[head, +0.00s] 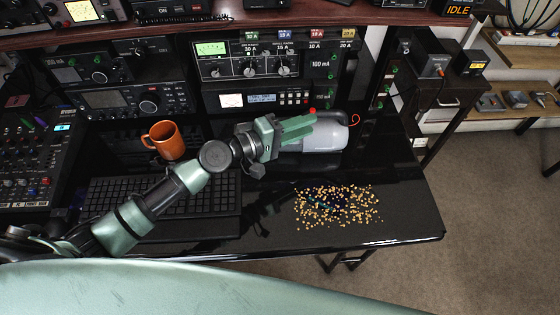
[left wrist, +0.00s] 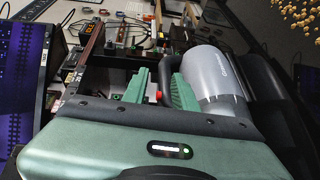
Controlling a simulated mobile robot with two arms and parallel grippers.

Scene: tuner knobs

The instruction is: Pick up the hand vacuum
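The hand vacuum (head: 325,134) has a grey-white rounded body and lies on the black desk below the radio rack. A red button (head: 312,110) shows at its top. My left gripper (head: 300,127) reaches over its left part, with green fingers that partly hide it. In the left wrist view the vacuum's grey body (left wrist: 212,75) is right of the fingers (left wrist: 162,88). Its dark handle with the red button lies between them. A small gap seems to show beside the left finger, so the fingers look open around the handle. My right gripper is in neither view.
An orange mug (head: 165,140) and a black keyboard (head: 165,197) are left of the vacuum. Scattered tan crumbs (head: 338,207) lie in front of it near the desk edge. Radio units (head: 250,60) stand close behind. The desk right of the crumbs is clear.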

